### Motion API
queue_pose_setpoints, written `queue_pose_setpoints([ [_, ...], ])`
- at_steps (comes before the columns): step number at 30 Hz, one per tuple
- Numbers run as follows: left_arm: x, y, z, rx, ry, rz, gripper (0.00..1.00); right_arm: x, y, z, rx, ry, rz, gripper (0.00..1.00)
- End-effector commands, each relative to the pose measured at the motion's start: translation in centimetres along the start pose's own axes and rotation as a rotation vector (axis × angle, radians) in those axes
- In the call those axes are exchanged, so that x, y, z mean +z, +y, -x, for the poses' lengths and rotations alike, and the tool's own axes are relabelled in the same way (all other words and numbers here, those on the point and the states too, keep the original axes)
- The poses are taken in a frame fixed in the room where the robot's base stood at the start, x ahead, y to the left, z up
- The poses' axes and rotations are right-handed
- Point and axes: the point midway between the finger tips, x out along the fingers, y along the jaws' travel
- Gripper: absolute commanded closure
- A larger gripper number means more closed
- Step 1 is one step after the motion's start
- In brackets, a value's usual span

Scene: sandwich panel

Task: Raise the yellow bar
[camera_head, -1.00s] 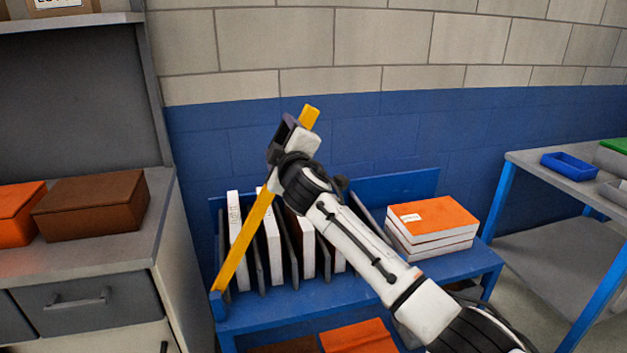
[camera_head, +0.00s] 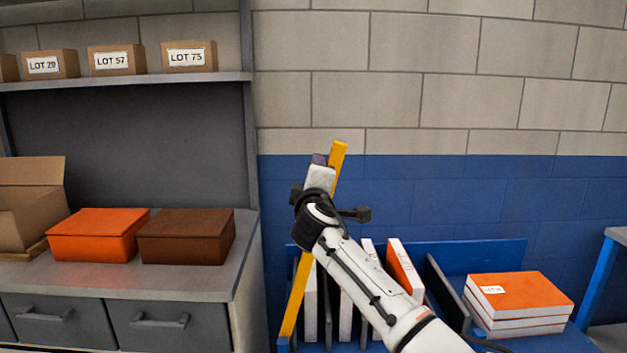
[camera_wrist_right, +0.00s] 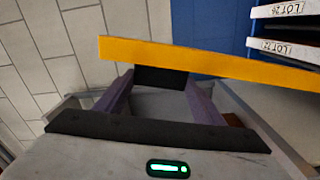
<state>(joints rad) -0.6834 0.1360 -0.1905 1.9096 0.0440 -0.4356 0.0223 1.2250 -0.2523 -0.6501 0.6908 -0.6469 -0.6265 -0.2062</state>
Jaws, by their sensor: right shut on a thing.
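The yellow bar (camera_head: 297,296) stands steeply tilted at the left end of the blue rack, its lower end at the rack's front left corner and its top leaning right. My right gripper (camera_head: 320,172) is shut on the bar near its upper end. In the right wrist view the bar (camera_wrist_right: 200,60) crosses in front of the purple fingers of the gripper (camera_wrist_right: 160,85). My right wrist hides the bar's middle in the head view. My left gripper is not in view.
The blue rack (camera_head: 480,252) holds upright white panels (camera_head: 310,305) between dividers, with a stack of orange-topped panels (camera_head: 520,297) at right. At left, a grey bench (camera_head: 190,282) carries an orange box (camera_head: 97,235) and a brown box (camera_head: 187,237).

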Motion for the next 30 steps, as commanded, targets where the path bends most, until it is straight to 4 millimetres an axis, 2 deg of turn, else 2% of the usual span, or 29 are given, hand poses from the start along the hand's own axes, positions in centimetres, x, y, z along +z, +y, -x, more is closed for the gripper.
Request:
queue_pose_setpoints([
  [1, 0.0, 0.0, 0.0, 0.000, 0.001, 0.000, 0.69, 0.0, 0.1, 0.0, 0.002, 0.001, -0.002, 0.78],
  [2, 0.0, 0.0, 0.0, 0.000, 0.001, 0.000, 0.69, 0.0, 0.1, 0.0, 0.002, 0.001, -0.002, 0.33],
  [4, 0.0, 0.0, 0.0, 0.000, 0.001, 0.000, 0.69, 0.1, 0.1, 0.0, 0.002, 0.001, -0.002, 0.21],
  [5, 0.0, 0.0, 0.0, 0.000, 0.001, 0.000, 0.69, 0.1, 0.1, 0.0, 0.002, 0.001, -0.002, 0.19],
  [19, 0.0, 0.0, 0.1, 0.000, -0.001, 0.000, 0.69, 0.0, 0.1, 0.7, 0.003, 0.001, -0.003, 0.19],
  [30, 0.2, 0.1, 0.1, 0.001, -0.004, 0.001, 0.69, 0.1, -0.1, 4.9, 0.001, 0.001, -0.005, 0.19],
])
